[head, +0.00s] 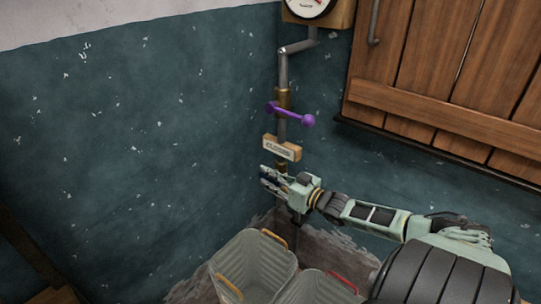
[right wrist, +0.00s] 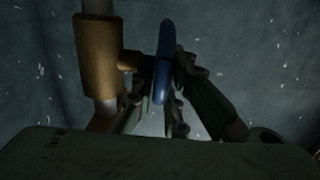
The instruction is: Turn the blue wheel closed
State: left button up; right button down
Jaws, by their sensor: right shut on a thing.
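The blue wheel (right wrist: 166,62) shows edge-on in the right wrist view, on a stem from a brass valve body (right wrist: 97,60) on a vertical pipe. My right gripper (right wrist: 162,100) is shut on the wheel, its fingers on either side of the rim. In the head view my right gripper (head: 267,178) is at the pipe near the wall corner, below a small sign (head: 282,149), and hides most of the wheel. The sign's lettering is too small to read surely. My left gripper is not in view.
A purple lever (head: 292,114) sits on the pipe above the sign, with a gauge (head: 309,6) at the top. Grey ribbed bins (head: 252,262) stand below. Wooden shutters (head: 450,60) with a ledge are at the right. The left wall is bare.

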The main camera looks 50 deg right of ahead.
jog(key=c, duration=2)
grip_release()
jog(key=shift+c, duration=0.2)
jog(key=s+d, duration=0.1)
jog(key=s, duration=1.1)
jog(key=shift+r, duration=0.1)
